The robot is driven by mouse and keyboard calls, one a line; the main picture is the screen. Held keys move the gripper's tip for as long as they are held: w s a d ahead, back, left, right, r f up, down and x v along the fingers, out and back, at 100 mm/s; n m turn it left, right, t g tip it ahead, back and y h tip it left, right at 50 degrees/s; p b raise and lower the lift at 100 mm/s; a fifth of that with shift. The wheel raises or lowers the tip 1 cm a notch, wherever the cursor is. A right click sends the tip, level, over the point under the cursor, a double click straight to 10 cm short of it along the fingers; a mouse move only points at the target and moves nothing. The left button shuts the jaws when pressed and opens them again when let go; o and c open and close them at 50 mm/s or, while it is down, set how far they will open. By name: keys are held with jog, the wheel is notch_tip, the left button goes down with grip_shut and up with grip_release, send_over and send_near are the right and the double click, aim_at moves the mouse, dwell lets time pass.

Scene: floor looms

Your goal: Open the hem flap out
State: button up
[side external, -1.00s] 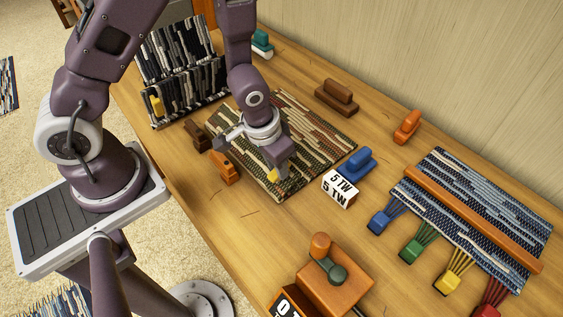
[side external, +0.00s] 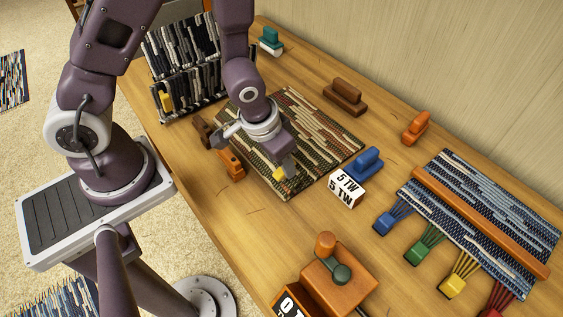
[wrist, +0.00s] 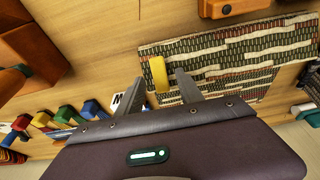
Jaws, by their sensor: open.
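The woven mat (side external: 325,125), striped in green, red, brown and cream, lies flat in mid-table. A yellow tab (side external: 279,174) is at its near edge; it also shows in the wrist view (wrist: 159,73). Where the hem flap's fold runs is hard to tell. My gripper (side external: 288,174) is low over the mat's near edge, beside the tab. In the wrist view my gripper (wrist: 161,77) has its fingers apart, with the tab seen between their tips. I cannot tell whether a finger touches it.
An orange block (side external: 231,165) and a dark brown block stand at the mat's left. A black-and-white weaving on a rack (side external: 185,60) stands behind left; a blue weaving (side external: 490,215) with coloured weights lies right.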

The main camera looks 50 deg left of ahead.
jog(key=v, duration=0.5)
jog(key=shift+r, duration=0.2)
jog(key=shift+s, duration=0.1)
jog(key=w+g, duration=0.1)
jog(key=w, duration=0.1)
jog(key=w+f+g, duration=0.1)
jog(key=w+g, duration=0.1)
jog(key=shift+w, duration=0.3)
notch_tip(320, 180, down, 7)
jog(key=shift+r, duration=0.1)
grip_shut()
dwell(0.9)
